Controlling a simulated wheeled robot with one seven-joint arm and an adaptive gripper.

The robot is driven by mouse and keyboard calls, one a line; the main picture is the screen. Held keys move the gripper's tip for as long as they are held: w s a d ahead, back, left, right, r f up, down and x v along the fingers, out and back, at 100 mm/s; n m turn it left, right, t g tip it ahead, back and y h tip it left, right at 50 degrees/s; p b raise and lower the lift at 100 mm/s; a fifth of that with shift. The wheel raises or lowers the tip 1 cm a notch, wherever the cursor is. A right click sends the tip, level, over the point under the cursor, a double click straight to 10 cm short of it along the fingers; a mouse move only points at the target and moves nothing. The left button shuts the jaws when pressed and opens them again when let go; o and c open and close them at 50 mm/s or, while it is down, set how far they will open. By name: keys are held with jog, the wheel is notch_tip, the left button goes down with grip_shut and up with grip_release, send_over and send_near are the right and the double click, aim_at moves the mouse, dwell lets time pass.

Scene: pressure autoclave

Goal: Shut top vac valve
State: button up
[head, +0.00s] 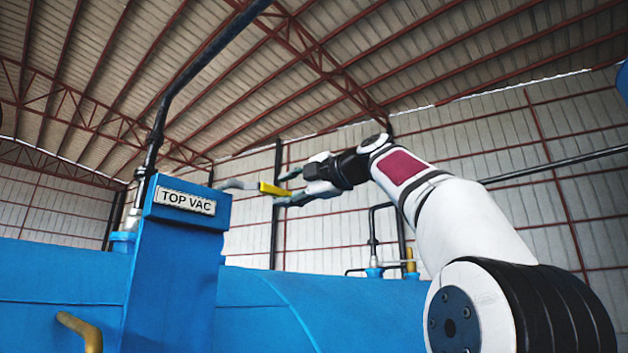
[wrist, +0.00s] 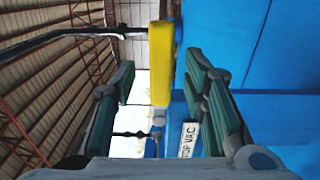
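The top vac valve has a grey lever (head: 236,184) with a yellow handle grip (head: 273,189). The lever sticks out to the right from the top of a blue post (head: 172,260), roughly level. A white TOP VAC label (head: 186,202) is on the post, and it also shows sideways in the wrist view (wrist: 188,139). My gripper (head: 286,187) is open at the right end of the yellow grip. In the wrist view the yellow grip (wrist: 161,62) lies in the gap between my two green-padded fingers (wrist: 163,88), with space on both sides. The valve body is not clearly visible.
A dark pipe (head: 160,120) rises behind the post and runs up to the right. A large blue vessel (head: 300,310) fills the lower area. A second yellow handle (head: 80,330) is at lower left, and small fittings (head: 374,268) stand behind my arm.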

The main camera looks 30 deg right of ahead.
jog(key=v, duration=0.8)
jog(key=shift+s, duration=0.2)
dwell(0.3)
